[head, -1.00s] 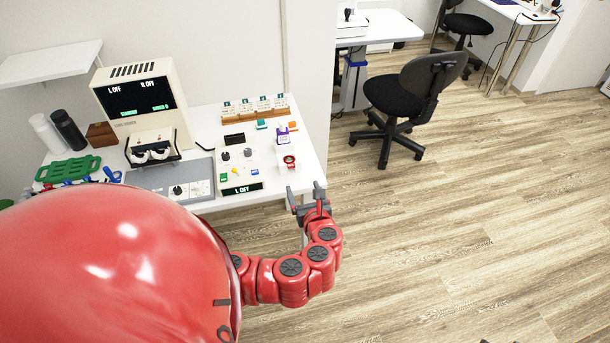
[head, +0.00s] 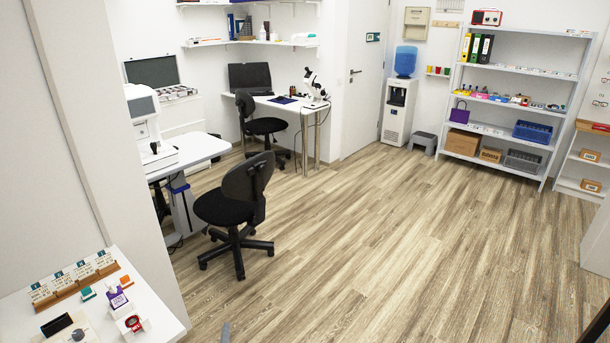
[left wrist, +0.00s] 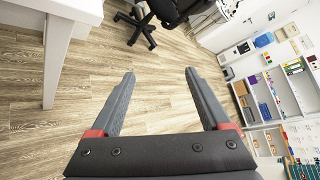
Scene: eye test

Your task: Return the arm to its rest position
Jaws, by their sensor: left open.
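My left gripper (left wrist: 160,72) shows in the left wrist view with its two grey fingers apart and nothing between them. Bare wooden floor lies beyond the fingertips. In the head view only a small grey tip, apparently of this gripper, shows at the bottom edge, right of the white table (head: 165,318). The rest of my left arm is out of the head view. My right gripper is not seen in either view.
A black office chair (head: 235,205) stands beyond the table, before a desk (head: 205,150) with a white device. A second chair (head: 262,125), a water dispenser (head: 398,108) and a white shelf unit (head: 512,95) are farther back. The middle floor is clear.

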